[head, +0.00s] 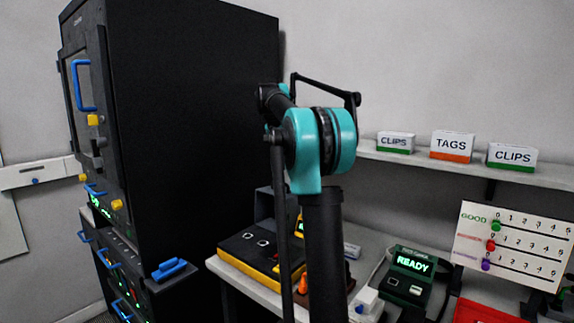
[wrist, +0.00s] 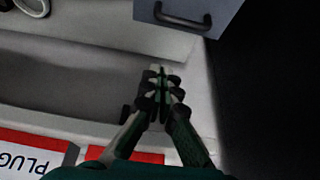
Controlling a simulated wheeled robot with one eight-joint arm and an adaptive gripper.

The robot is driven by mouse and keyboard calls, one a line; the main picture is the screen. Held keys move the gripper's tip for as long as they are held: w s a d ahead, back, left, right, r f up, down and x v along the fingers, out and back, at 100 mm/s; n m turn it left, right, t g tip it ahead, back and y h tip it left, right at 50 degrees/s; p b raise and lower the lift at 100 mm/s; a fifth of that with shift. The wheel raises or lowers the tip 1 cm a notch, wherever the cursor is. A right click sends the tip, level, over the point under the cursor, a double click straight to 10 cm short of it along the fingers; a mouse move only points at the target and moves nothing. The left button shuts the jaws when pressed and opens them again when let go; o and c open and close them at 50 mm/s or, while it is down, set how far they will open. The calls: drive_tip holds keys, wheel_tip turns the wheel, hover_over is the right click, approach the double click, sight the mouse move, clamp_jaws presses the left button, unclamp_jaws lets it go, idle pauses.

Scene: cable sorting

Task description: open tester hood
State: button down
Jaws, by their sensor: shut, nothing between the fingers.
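A green tester-like unit (head: 408,278) with a lit READY display stands on the bench at the right in the head view. A black and yellow unit (head: 262,252) sits left of it, partly behind my arm. I cannot tell which part is the tester hood. In the wrist view my gripper (wrist: 162,72) is shut and empty, with its tips over a pale surface. A grey box face (wrist: 222,12) with a black bar handle (wrist: 183,20) lies just beyond the fingertips, apart from them. My gripper is hidden in the head view.
A tall black cabinet (head: 190,130) with blue handles stands at the left. A wall shelf (head: 390,157) holds CLIPS and TAGS boxes. A counting board (head: 515,240) is at the right. A PLUG-labelled box (wrist: 25,160) lies lower left in the wrist view.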

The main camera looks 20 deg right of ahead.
sight(279, 194)
drive_tip(key=f, duration=0.7)
drive_tip(key=shift+w+d+f, duration=0.25)
drive_tip(key=shift+d+f, duration=0.1)
drive_tip(key=shift+d, duration=0.05)
drive_tip(key=shift+s+a+f, duration=0.15)
drive_tip(key=shift+s+a, duration=0.25)
drive_tip(key=shift+a, duration=0.2)
drive_tip(key=shift+t+h, duration=0.3)
drive_tip(key=shift+h, duration=0.2)
drive_tip(key=shift+s+a+r, duration=0.2)
drive_tip(key=shift+s+a, duration=0.2)
drive_tip(key=shift+a, duration=0.2)
drive_tip(key=shift+s+a+r, duration=0.25)
drive_tip(key=shift+s+a, duration=0.2)
drive_tip(key=shift+a, duration=0.2)
drive_tip(key=shift+s+a+r, duration=0.2)
drive_tip(key=shift+s+a, duration=0.2)
drive_tip(key=shift+a, duration=0.2)
